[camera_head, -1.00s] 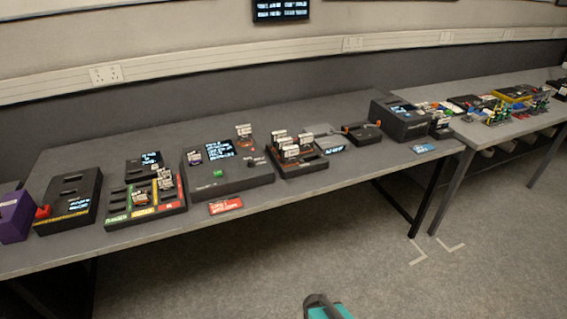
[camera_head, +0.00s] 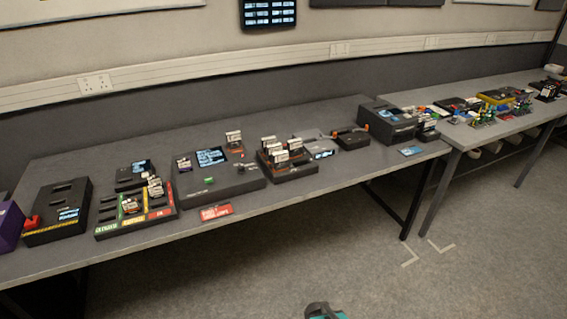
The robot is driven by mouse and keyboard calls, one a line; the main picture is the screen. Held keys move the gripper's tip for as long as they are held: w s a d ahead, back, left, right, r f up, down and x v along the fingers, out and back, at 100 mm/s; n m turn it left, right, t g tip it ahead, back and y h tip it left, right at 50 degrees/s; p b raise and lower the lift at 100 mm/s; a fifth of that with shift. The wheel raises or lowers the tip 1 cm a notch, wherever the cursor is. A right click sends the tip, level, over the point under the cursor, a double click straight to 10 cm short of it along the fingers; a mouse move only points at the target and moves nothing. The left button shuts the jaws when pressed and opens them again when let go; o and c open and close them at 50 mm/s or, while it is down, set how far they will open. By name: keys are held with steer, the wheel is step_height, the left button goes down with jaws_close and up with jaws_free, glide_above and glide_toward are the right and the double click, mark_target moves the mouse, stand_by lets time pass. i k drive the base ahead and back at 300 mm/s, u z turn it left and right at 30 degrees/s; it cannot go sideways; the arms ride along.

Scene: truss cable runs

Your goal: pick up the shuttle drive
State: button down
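I cannot tell which item is the shuttle drive; labels are too small to read. Small upright drive-like pieces with pale labels stand in several places on the long grey table (camera_head: 330,205). Several are in a black rack (camera_head: 292,172) near the middle. Others stand in a tray with green, yellow and red strips (camera_head: 137,222) at left. One stands at the back of a wide dark console (camera_head: 222,182) with a screen. My gripper is not in view; only a small teal and dark part, which seems to be my arm, shows at the bottom edge.
A black slotted box (camera_head: 57,212) and a purple block (camera_head: 9,227) sit at the left end. A large dark box (camera_head: 386,122) stands at the right end. A second table (camera_head: 480,133) beyond holds many small coloured items. The floor (camera_head: 400,285) in front is clear.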

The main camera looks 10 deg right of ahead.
mark_target(233, 139)
steer(key=z, duration=0.05)
steer(key=i, duration=0.95)
steer(key=u, duration=0.05)
